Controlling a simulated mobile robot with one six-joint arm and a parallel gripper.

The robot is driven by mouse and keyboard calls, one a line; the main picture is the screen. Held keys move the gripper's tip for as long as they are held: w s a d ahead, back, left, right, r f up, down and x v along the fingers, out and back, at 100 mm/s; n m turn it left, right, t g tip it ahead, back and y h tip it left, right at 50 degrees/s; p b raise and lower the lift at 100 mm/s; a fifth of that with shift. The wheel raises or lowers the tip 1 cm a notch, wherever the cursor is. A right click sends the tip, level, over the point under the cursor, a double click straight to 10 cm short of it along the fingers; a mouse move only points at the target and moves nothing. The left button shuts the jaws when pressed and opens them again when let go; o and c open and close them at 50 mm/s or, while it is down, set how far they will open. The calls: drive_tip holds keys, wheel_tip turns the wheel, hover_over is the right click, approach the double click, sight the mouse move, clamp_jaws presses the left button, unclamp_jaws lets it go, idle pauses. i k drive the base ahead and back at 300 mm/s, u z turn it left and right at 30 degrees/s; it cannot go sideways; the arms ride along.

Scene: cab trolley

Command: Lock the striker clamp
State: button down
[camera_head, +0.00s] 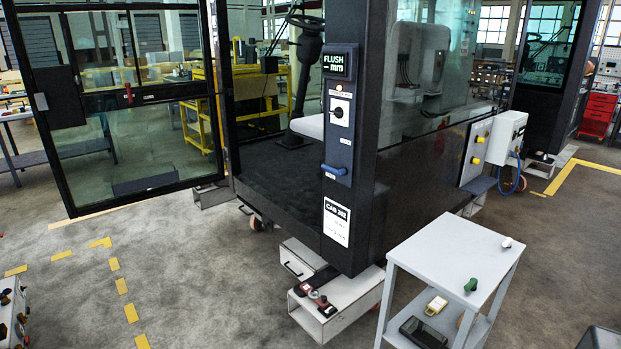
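A blue handle (333,170), which looks like the striker clamp's lever, sits on the dark front pillar (364,130) of the cab. A display (340,62) higher up reads "FLUSH – mm" with no number. The glazed cab door (130,95) stands wide open to the left. My gripper is not in view.
A grey trolley (440,245) at front right carries a green object (471,285) and a small white one (507,242) on top. A white step box (335,300) with red-and-black tools juts out below the pillar.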

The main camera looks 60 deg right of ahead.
sight(340, 172)
drive_tip(key=i, duration=0.85)
drive_tip(key=z, duration=0.05)
